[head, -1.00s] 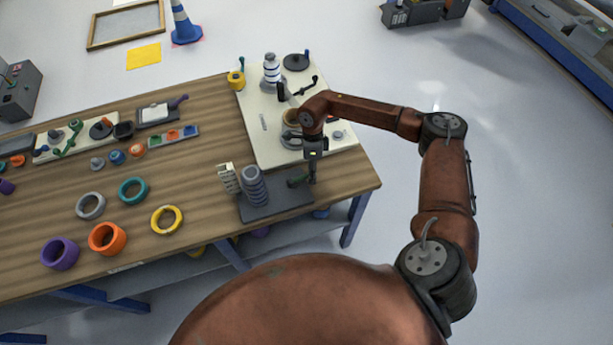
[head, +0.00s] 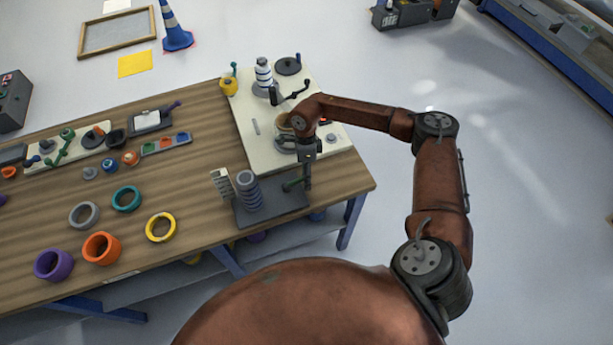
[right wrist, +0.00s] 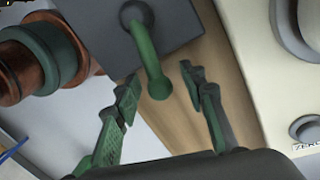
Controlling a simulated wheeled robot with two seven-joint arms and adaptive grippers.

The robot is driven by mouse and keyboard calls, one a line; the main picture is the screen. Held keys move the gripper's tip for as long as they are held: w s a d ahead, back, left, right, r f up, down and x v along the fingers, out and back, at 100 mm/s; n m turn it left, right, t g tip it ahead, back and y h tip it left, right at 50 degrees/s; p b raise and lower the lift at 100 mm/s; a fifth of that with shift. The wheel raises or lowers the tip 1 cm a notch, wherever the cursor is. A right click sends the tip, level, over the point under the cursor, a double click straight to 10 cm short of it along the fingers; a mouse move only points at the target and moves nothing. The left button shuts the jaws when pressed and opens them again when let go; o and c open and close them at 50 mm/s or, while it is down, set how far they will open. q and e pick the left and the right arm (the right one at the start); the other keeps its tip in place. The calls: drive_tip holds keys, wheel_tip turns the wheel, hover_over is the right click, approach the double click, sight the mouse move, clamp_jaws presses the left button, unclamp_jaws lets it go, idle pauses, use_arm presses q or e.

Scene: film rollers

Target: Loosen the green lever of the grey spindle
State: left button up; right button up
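The grey spindle (head: 248,194) stands at the front right of the wooden table, ringed by a stack of grey discs on a dark base plate (head: 270,208). Its green lever (head: 292,185) sticks out at the right of the base. In the right wrist view the green lever (right wrist: 147,48) runs from a round dark pivot to a ball end. My right gripper (head: 306,186) points down at the lever's end. In the right wrist view my right gripper (right wrist: 159,84) is open, with the ball end between its fingertips and visible gaps on both sides. My left gripper is out of view.
A cream board (head: 262,135) with rollers and a crank lies just behind the spindle. A pale ribbed block (head: 222,184) stands left of the discs. Loose coloured rings, including a yellow ring (head: 160,227), lie further left. The table's right edge is close to my right gripper.

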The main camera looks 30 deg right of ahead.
wheel_tip(320, 180, up, 12)
drive_tip(key=w+d, duration=0.1)
drive_tip(key=w, duration=0.1)
idle(0.4)
drive_tip(key=shift+f, duration=0.15)
